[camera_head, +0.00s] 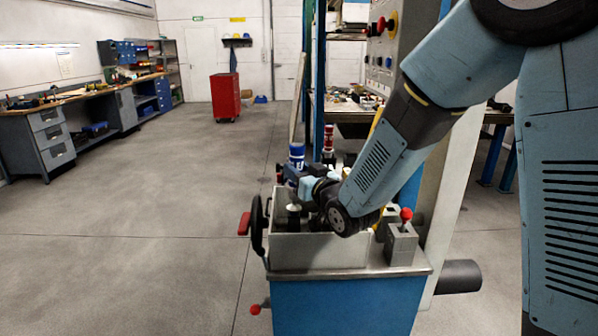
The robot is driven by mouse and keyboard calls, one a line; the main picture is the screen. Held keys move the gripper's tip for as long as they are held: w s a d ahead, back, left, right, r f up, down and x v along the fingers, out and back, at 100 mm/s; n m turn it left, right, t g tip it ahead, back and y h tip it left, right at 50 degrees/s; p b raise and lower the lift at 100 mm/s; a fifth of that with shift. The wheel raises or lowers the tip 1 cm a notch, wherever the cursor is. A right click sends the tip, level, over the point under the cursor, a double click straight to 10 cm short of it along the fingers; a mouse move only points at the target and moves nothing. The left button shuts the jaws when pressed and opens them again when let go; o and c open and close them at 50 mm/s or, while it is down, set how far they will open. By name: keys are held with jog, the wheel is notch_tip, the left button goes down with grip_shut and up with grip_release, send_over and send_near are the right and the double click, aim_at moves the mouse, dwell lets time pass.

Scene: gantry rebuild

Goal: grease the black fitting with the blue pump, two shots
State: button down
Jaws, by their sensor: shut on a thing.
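The blue pump (297,154), a blue cylinder with a white band, is upright above the left part of the machine top. My gripper (289,173) reaches in from the right and appears shut on it, at its lower part. The fingers are small and dark here, so the exact hold is hard to see. A small silvery knob-like part (293,209) shows below my gripper, inside a grey box. I cannot make out the black fitting for sure; my wrist covers much of the box.
The grey box (318,252) sits on the blue machine (340,305). A handwheel (257,225) is at its left, a red-knobbed lever (405,215) at its right. A red-topped bottle (328,138) stands behind. A control panel (385,50) rises behind my arm. The left floor is clear.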

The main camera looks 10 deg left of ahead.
aim_at(299, 147)
jog(key=shift+r, duration=3.5)
